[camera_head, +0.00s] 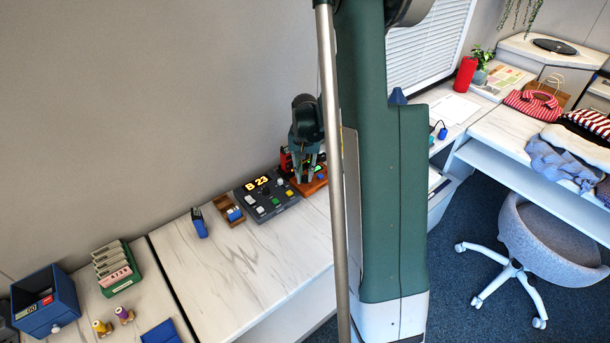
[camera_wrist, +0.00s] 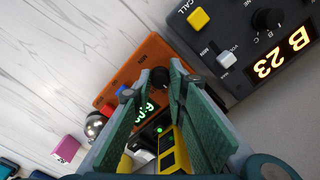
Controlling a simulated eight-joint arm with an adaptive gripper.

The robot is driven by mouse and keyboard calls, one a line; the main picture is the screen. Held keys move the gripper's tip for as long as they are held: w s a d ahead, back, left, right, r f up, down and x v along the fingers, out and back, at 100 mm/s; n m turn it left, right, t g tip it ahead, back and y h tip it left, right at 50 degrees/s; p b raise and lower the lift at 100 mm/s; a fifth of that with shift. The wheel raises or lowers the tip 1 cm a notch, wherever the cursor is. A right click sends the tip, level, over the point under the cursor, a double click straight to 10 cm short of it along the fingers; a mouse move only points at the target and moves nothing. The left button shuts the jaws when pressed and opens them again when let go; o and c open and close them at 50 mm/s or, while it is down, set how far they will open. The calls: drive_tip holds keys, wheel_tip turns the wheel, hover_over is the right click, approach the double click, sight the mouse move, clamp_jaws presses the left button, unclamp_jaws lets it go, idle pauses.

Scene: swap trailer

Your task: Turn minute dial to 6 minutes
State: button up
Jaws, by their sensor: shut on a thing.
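The orange timer box (camera_wrist: 112,84) lies under my gripper in the wrist view and shows beside the dark panel in the head view (camera_head: 314,187). Its black round dial (camera_wrist: 160,76), near the "MIN" marking, sits between my fingertips. My gripper (camera_wrist: 159,84) is shut on the minute dial, one finger on each side; my gripper also shows over the box in the head view (camera_head: 306,172). A green display (camera_wrist: 145,112) between the fingers appears to read 6:00, partly hidden. A red button and a blue button (camera_wrist: 122,90) sit on the box's left part.
A dark panel (camera_wrist: 232,40) with a yellow CALL button, knobs and a lit "B 23" stands close beside the box. A silver dome (camera_wrist: 95,124) and a pink block (camera_wrist: 66,148) lie at left. The white marble desktop (camera_head: 245,262) is largely clear in front.

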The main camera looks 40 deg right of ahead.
sight(305, 177)
drive_tip(key=o, duration=0.9)
drive_tip(key=shift+r, duration=0.15)
drive_tip(key=shift+r, duration=5.85)
